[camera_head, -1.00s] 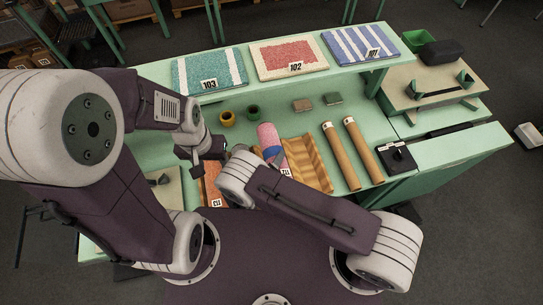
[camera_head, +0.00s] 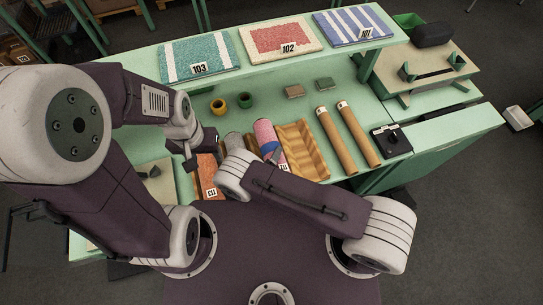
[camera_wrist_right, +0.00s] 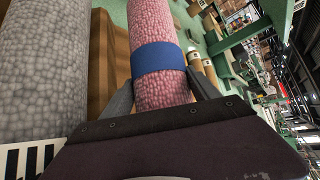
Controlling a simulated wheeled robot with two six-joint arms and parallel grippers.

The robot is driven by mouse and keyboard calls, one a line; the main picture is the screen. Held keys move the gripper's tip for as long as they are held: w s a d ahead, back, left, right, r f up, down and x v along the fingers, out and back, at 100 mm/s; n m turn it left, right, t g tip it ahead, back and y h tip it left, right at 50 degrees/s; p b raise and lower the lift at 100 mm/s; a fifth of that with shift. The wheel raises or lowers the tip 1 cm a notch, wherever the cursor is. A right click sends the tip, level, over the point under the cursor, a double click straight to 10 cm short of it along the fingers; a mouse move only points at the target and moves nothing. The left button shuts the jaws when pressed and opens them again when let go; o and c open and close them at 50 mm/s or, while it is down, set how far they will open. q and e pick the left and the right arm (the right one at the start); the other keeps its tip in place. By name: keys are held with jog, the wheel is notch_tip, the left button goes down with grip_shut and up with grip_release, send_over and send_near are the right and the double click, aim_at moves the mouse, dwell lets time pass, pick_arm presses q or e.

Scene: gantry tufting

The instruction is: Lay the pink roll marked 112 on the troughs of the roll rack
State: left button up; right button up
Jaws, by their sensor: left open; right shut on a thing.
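The pink roll (camera_head: 265,133) has a blue band and a small white tag, too small to read surely, in the head view. My right gripper (camera_wrist_right: 160,92) is shut on the pink roll (camera_wrist_right: 155,25), with a finger on each side at the blue band. I cannot tell whether roll and rack touch. My left gripper (camera_head: 190,161) is open and empty, left of the rolls.
A grey roll (camera_head: 234,143) lies left of the pink one, large in the right wrist view (camera_wrist_right: 45,60). An orange tagged roll (camera_head: 208,172) lies further left. Yellow and green cups (camera_head: 245,100) are behind.

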jog(key=shift+a+f+b, duration=0.1)
jog(key=shift+f+b, duration=0.25)
jog(key=shift+f, duration=0.6)
jog(key=shift+w+d, duration=0.1)
jog(key=shift+d, duration=0.2)
jog(key=o, duration=1.6)
jog(key=shift+o, duration=1.2)
jog(key=shift+a, duration=0.1)
pick_arm(q)
jog(key=shift+d+f, duration=0.15)
jog(key=shift+f, duration=0.8)
pick_arm(e)
jog(key=shift+f, duration=0.1)
